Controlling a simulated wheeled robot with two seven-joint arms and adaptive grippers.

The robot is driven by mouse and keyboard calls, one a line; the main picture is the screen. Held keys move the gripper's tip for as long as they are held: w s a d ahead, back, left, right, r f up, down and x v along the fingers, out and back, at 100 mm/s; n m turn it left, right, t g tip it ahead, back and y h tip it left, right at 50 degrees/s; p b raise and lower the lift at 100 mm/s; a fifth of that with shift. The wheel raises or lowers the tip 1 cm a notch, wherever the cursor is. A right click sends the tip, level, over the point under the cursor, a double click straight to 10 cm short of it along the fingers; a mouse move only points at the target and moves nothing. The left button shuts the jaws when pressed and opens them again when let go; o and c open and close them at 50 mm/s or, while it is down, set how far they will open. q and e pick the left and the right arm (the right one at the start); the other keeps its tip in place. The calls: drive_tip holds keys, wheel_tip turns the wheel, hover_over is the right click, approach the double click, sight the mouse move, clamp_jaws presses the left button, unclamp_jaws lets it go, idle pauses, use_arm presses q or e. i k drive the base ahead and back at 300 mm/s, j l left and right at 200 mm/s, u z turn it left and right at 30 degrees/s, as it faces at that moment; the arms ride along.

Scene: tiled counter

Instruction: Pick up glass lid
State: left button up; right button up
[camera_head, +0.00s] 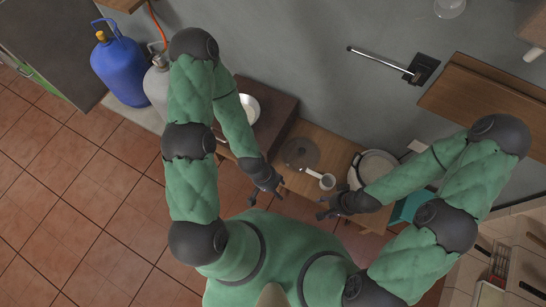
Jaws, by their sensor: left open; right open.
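The glass lid (298,153) looks like a round, see-through disc lying on the wooden counter (333,146), near the middle of the view. My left gripper (267,199) is open and empty, below and left of the lid and apart from it. My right gripper (321,208) is open and empty, below and right of the lid, also apart from it. No part of the lid looks covered by my arms.
A white round pot (378,164) is further right, partly behind my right arm. A white bowl (249,108) sits on a dark brown surface to the left. A blue gas bottle (121,70) stands upper left.

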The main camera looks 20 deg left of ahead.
sight(299, 154)
drive_tip(key=u, duration=0.2)
drive_tip(key=z, duration=1.15)
drive_tip(key=j+z, duration=0.25)
drive_tip(key=j, duration=0.2)
drive_tip(key=k+j+z, duration=0.25)
drive_tip(key=j, duration=0.2)
drive_tip(key=j+z, duration=0.2)
drive_tip(key=j, duration=0.2)
drive_tip(key=k+j+z, duration=0.25)
drive_tip(key=j, duration=0.15)
